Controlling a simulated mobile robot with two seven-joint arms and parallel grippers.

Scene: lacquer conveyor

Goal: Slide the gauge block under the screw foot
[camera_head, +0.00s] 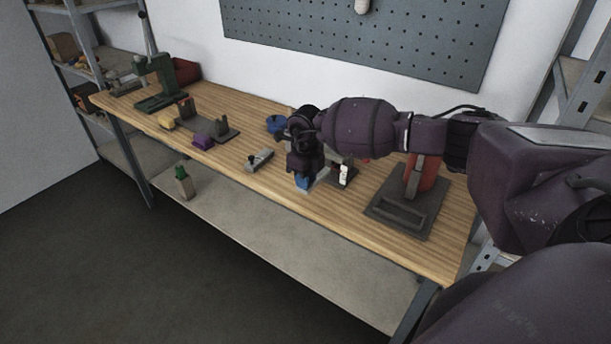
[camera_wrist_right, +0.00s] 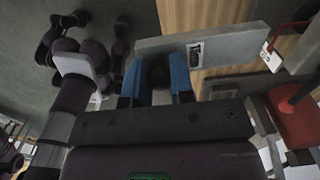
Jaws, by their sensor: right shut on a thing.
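My right gripper (camera_head: 304,184), with blue fingertips, is low over the front part of the wooden bench. In the right wrist view the gripper (camera_wrist_right: 157,88) is shut on a long light-grey block with a small dark label, which looks like the gauge block (camera_wrist_right: 232,46). The block extends to the right past the fingers. In the head view only a pale sliver of the block (camera_head: 322,173) shows beside the fingertips. A small dark fixture (camera_head: 343,172) with a white part stands just right of the gripper. I cannot make out the screw foot. My left gripper is not in view.
A dark base plate (camera_head: 397,211) with a red upright (camera_head: 423,177) stands to the right. A grey block (camera_head: 259,160) lies to the left. Bench between the grey and purple blocks is clear.

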